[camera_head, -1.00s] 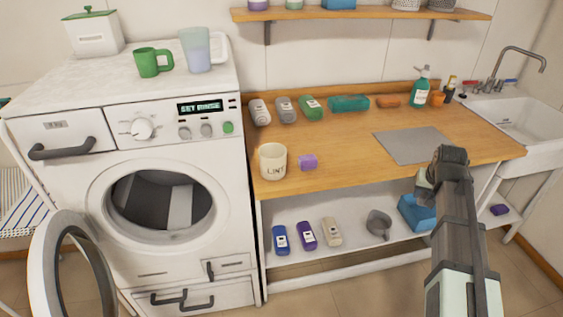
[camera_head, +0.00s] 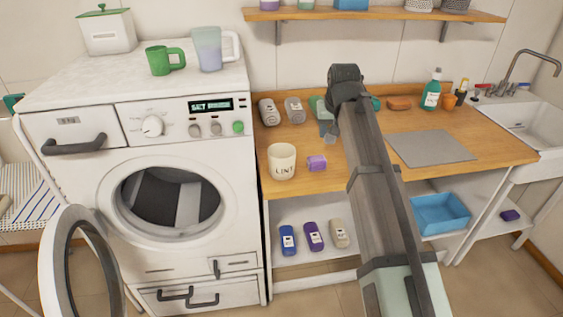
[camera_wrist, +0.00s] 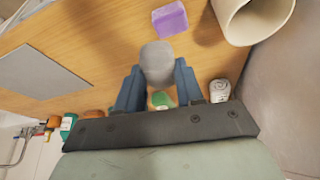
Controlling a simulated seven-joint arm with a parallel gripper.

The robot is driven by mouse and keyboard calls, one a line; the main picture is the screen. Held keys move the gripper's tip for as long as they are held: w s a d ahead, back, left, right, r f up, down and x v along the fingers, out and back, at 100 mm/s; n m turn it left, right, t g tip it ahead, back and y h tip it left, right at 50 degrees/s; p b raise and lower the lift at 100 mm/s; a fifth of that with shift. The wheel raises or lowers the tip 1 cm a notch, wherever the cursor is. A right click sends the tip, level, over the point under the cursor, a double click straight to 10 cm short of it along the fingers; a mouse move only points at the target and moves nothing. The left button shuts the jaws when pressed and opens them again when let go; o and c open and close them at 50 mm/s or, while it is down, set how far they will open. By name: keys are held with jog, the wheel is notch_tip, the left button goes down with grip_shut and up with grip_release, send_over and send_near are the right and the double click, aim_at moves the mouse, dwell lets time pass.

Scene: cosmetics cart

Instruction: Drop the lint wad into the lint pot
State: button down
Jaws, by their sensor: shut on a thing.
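The lint pot (camera_head: 281,165) is a cream cup marked LINT, upright on the wooden counter near the washing machine. In the wrist view the lint pot (camera_wrist: 262,22) is at the top right, cut off by the frame edge. My gripper (camera_head: 327,132) is above the counter, to the right of the pot and farther back. In the wrist view my gripper (camera_wrist: 158,82) is shut on a rounded grey lump, which I take for the lint wad (camera_wrist: 158,60). The wad is apart from the pot. In the head view my arm and fingers make the wad hard to make out.
A purple block (camera_head: 317,163) lies right beside the pot. Several bottles, including a grey one (camera_head: 294,110), lie along the back of the counter. A grey mat (camera_head: 430,148) is to the right. The washing machine (camera_head: 150,130) stands left with its door open.

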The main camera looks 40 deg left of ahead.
jog(key=s+a+r+n, duration=0.2)
jog(key=s+a+r, duration=0.4)
jog(key=s+a, duration=0.3)
jog(key=x, duration=0.6)
jog(key=shift+s+d+f, duration=0.15)
jog(key=shift+f, duration=0.1)
jog(key=c, duration=0.6)
grip_release()
jog(key=v, duration=1.4)
jog(key=shift+w+d, duration=0.2)
